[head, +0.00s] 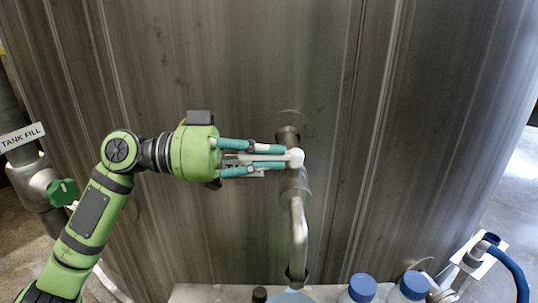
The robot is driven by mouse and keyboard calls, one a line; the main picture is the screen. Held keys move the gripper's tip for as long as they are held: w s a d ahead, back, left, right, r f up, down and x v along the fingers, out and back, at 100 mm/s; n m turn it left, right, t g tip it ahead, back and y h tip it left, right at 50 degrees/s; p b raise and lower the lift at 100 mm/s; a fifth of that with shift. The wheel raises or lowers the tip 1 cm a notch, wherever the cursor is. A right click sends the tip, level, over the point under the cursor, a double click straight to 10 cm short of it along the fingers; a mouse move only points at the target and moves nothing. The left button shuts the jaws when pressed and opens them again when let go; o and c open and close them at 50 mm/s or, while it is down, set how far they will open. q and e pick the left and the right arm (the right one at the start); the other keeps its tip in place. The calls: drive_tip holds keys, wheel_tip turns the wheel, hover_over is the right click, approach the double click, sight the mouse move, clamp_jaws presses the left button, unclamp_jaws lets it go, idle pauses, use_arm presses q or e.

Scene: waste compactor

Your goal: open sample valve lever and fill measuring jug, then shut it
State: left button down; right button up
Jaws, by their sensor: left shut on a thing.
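The sample valve (289,136) comes out of the tall metal tank wall, and its curved metal spout (299,235) points down. The valve lever (296,158) shows a pale rounded end at the valve body; most of it is hidden by fingers. My left gripper (283,157) reaches in from the left, level, with its teal fingers shut on the lever. A pale blue rim, probably the measuring jug (290,297), shows below the spout at the bottom edge; the rest is cut off. I cannot tell whether liquid runs. My right gripper is not in view.
Two bottles with blue caps (362,287) (414,284) and a small black-topped thing (259,295) stand on the pale shelf (205,293). A blue hose (512,270) is at right. A green handwheel (63,192) and "TANK FILL" sign (22,137) are at left.

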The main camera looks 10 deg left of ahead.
use_arm(q)
drive_tip(key=shift+r, duration=0.45)
drive_tip(key=c, duration=1.3)
unclamp_jaws()
drive_tip(key=shift+c, duration=0.2)
drive_tip(key=shift+o, duration=0.7)
drive_tip(key=shift+s, duration=0.1)
drive_tip(key=shift+f, duration=0.2)
drive_tip(key=shift+a, duration=0.2)
drive_tip(key=s+a, duration=0.1)
drive_tip(key=a, duration=1)
drive_tip(key=shift+s+a, duration=0.25)
drive_tip(key=shift+s, duration=0.1)
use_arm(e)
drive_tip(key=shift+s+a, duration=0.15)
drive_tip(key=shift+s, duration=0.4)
